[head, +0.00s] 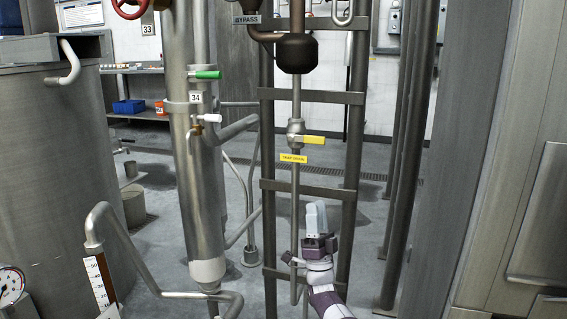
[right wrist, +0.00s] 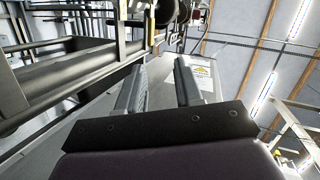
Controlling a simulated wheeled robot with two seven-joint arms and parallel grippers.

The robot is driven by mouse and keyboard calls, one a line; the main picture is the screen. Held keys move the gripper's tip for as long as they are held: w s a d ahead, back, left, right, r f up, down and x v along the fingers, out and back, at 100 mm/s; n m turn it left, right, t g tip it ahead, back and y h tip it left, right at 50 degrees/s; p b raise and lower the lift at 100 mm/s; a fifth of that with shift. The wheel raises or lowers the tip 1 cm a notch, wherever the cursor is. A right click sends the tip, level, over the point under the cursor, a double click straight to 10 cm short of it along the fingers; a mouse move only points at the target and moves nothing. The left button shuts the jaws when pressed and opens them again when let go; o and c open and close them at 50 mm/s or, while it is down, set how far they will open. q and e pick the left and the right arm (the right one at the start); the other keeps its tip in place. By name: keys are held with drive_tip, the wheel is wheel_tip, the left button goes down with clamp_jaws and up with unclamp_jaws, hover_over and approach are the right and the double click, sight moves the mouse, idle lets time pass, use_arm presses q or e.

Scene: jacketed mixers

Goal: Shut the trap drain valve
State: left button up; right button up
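The trap drain valve (head: 296,127) sits on a thin vertical pipe in the middle of the head view, below a dark rounded trap body. Its yellow lever (head: 313,140) points right, roughly crosswise to the pipe. A yellow label (head: 293,158) hangs just below. My right gripper (head: 316,204) is below the valve and slightly right of the pipe, fingers pointing up, apart from the lever. In the right wrist view its two fingers (right wrist: 160,68) are spread with nothing between them. I cannot clearly make out the lever in that view. My left gripper is not in view.
A ladder-like frame (head: 352,170) with crossbars surrounds the drain pipe. To the left stands a steel column with a green-handled valve (head: 207,75) and a white-handled one (head: 212,118). A large tank (head: 55,180) fills the left, and a steel cabinet (head: 510,180) the right.

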drive_tip(key=w+f+n+g+h, duration=0.2)
drive_tip(key=w+f+g, duration=0.3)
drive_tip(key=f, duration=0.5)
drive_tip(key=w+f+n+g+h, duration=0.15)
drive_tip(key=w+f+g, duration=0.25)
drive_tip(key=f+g, duration=0.45)
drive_tip(key=s+d+f+n+g+p, duration=0.1)
drive_tip(key=s+d+f+n+g, duration=0.1)
drive_tip(key=s+f+g, duration=0.4)
drive_tip(key=s+d+f+n+g+h+p, duration=0.15)
drive_tip(key=s+g, duration=0.25)
drive_tip(key=s, duration=0.8)
drive_tip(key=s+d+f+n+g+h, duration=0.1)
drive_tip(key=s+d+g, duration=0.25)
drive_tip(key=s, duration=0.95)
drive_tip(key=s+d+r+g+p, duration=0.15)
drive_tip(key=s+r, duration=0.25)
drive_tip(key=s, duration=0.6)
drive_tip(key=s+d+r+g, duration=0.1)
drive_tip(key=s+r+g, duration=0.25)
drive_tip(key=s, duration=0.65)
wheel_tip(320, 180, up, 42)
drive_tip(key=t+p, duration=0.2)
drive_tip(key=p, duration=3.6)
drive_tip(key=shift+d+f+p, duration=0.15)
drive_tip(key=shift+d+p, duration=0.15)
drive_tip(key=shift+p, duration=0.1)
